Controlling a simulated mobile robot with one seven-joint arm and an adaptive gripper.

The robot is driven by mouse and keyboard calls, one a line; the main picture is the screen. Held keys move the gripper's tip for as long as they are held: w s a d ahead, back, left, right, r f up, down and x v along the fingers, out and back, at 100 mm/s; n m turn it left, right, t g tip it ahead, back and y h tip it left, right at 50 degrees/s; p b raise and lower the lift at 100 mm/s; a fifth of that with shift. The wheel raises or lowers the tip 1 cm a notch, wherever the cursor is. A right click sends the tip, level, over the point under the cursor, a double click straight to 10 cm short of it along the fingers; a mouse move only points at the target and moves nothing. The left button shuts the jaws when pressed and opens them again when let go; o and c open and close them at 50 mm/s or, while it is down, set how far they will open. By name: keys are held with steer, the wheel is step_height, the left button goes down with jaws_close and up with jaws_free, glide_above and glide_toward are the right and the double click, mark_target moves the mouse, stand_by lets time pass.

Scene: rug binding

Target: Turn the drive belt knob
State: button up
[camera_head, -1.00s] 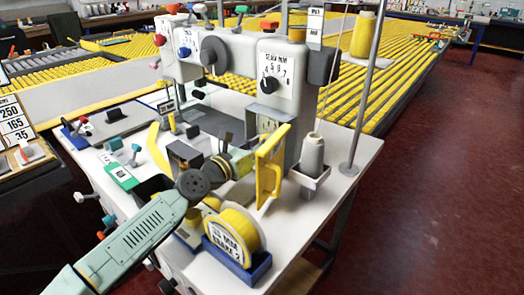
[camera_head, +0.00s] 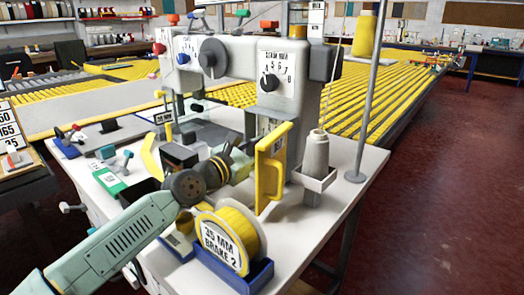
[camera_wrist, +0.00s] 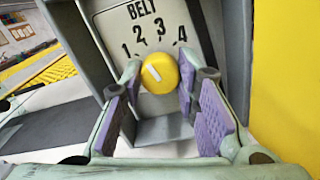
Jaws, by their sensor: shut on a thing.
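The drive belt knob (camera_wrist: 166,80) is round and yellow with a white pointer mark. It sits on a grey dial plate (camera_wrist: 180,25) marked BELT with the numbers 1 to 4. The mark slants to the upper left, on the side of 1 and 2; I cannot tell which exactly. My gripper (camera_wrist: 158,75) has its purple-padded fingers on both sides of the knob, with the tips shut on it. In the head view my arm reaches to the machine (camera_head: 310,125), and the yellow guard (camera_head: 269,170) hides the knob and my fingertips.
The yellow guard stands close at the right of my gripper. A yellow reel (camera_head: 229,241) in a blue holder is below my wrist. A grey thread cone (camera_head: 315,155) and a metal pole (camera_head: 364,110) stand further right. A black dial (camera_head: 269,82) is above.

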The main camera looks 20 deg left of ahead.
steer(key=o, duration=1.1)
steer(key=shift+o, duration=0.2)
steer(key=v, duration=1.2)
